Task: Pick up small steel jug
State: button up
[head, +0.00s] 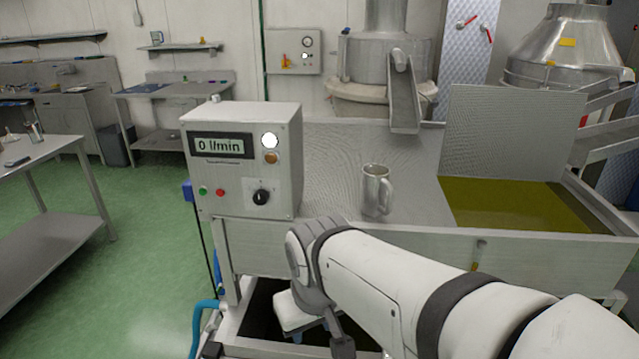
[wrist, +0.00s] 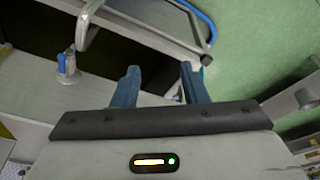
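The small steel jug (head: 376,190) stands upright on the flat metal top of the machine, right of the control box, its handle on the right side. My arm reaches in front of the machine, below and nearer than the jug. In the wrist view my gripper (wrist: 160,85) shows two blue fingers spread apart with nothing between them. It points down toward the frame and floor, and the jug is not seen there. In the head view the gripper's fingers are mostly hidden behind my wrist.
The grey control box (head: 243,158) reads 0 l/min and stands left of the jug. A raised front edge (head: 420,246) runs between my arm and the jug. A basin of yellow-green oil (head: 515,203) lies to the right. A metal chute (head: 404,95) is behind. Green floor is free at left.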

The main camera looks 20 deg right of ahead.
jog(key=w+d+n+g+h+p, duration=0.2)
jog(key=w+d+n+g+h, duration=0.25)
jog(key=d, duration=0.55)
jog(key=n+t+h+p, duration=0.3)
jog(key=n+t+h, duration=0.1)
jog(key=n+h, duration=1)
send_near(388, 204)
jog(key=d+r+y, duration=0.1)
jog(key=d, duration=0.5)
jog(key=d+p, duration=0.1)
jog(key=d+n, duration=0.1)
jog(key=shift+w+d+t, duration=0.25)
jog(key=shift+w+d, duration=0.1)
jog(key=shift+d, duration=0.05)
jog(key=d+p, duration=0.1)
jog(key=w+d, duration=0.1)
jog(key=d, duration=0.1)
jog(key=shift+d+f+p, duration=0.1)
jog(key=shift+d+p, duration=0.25)
jog(key=shift+p, duration=0.05)
grip_shut()
